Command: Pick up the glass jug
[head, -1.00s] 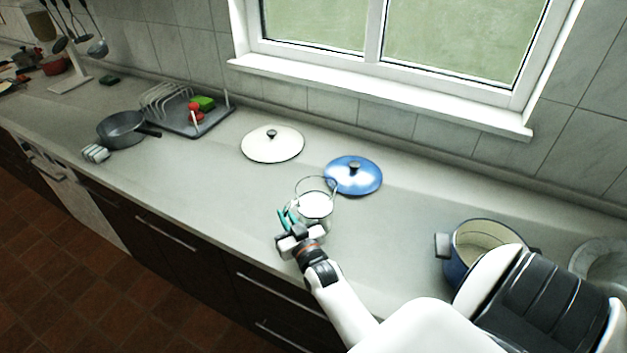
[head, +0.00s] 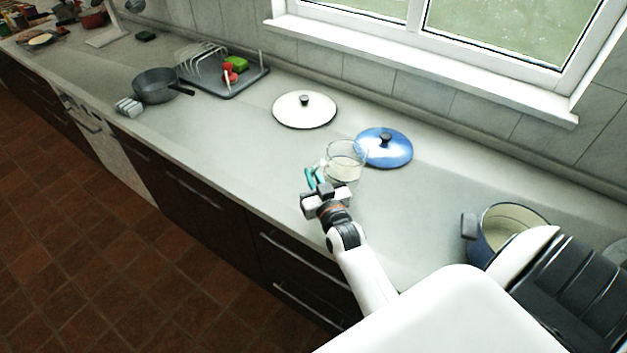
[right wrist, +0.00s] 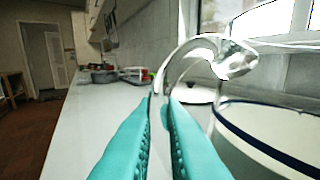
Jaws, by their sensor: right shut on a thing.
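The clear glass jug (head: 345,161) is over the counter just left of and in front of the blue lid (head: 384,148). My right gripper (head: 315,178) is at the jug's near-left side, and its teal fingers are shut on the jug's handle. In the right wrist view, the fingers (right wrist: 160,115) close on the lower end of the curved glass handle (right wrist: 200,62). The jug looks upright. I cannot tell whether its base touches the counter. My left gripper is not in view.
A white lid (head: 304,110) lies behind and left of the jug. A blue pot (head: 482,240) stands at the right, partly hidden by my arm. A grey pan (head: 155,86) and a dish rack (head: 222,78) stand at the left. The counter between is clear.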

